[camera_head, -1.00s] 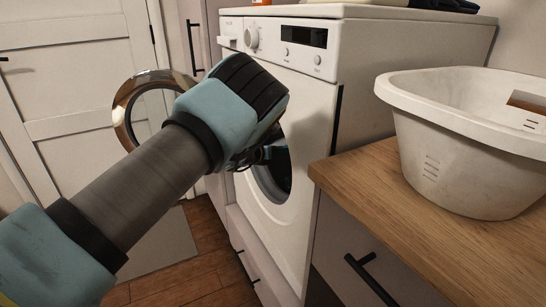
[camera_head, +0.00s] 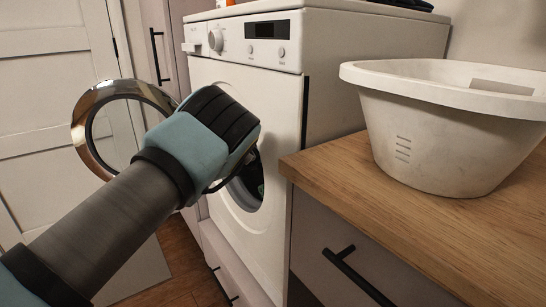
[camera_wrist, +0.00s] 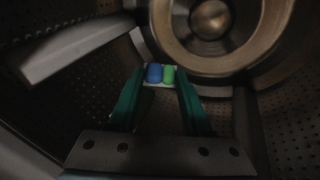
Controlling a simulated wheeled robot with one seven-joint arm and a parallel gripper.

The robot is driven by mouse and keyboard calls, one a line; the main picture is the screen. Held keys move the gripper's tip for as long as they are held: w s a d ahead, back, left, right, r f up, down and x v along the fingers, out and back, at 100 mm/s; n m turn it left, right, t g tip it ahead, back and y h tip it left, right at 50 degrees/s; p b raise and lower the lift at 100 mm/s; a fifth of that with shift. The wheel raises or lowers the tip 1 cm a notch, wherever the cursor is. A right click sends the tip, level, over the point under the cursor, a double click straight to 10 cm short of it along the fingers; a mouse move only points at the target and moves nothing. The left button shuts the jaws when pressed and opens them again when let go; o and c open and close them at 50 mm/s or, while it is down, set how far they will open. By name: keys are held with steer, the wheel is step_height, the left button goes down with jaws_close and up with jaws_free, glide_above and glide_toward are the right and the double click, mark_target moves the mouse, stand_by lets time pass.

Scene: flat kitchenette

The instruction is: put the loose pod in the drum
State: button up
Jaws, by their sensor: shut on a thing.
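The washing machine's drum (camera_wrist: 285,125) fills the wrist view, with perforated dark walls and a round metal hub at the back. My gripper (camera_wrist: 160,82) is inside the drum, its green fingers shut on the pod (camera_wrist: 154,73), a small piece with a blue half, a green half and a pale underside. The pod is held between the fingertips; whether it touches the drum wall I cannot tell. In the head view my arm reaches into the machine's open round door opening (camera_head: 247,192), and the fingers and pod are hidden there.
The white washing machine (camera_head: 285,95) has its round door (camera_head: 84,150) swung open to the left. A wooden counter (camera_head: 335,175) with a white basket (camera_head: 440,140) stands at the right. A black drawer handle (camera_head: 352,275) sits below it.

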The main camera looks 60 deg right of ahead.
steer(key=o, duration=0.9)
steer(key=v, duration=1.1)
steer(key=shift+b, duration=0.3)
steer(key=shift+d, duration=0.1)
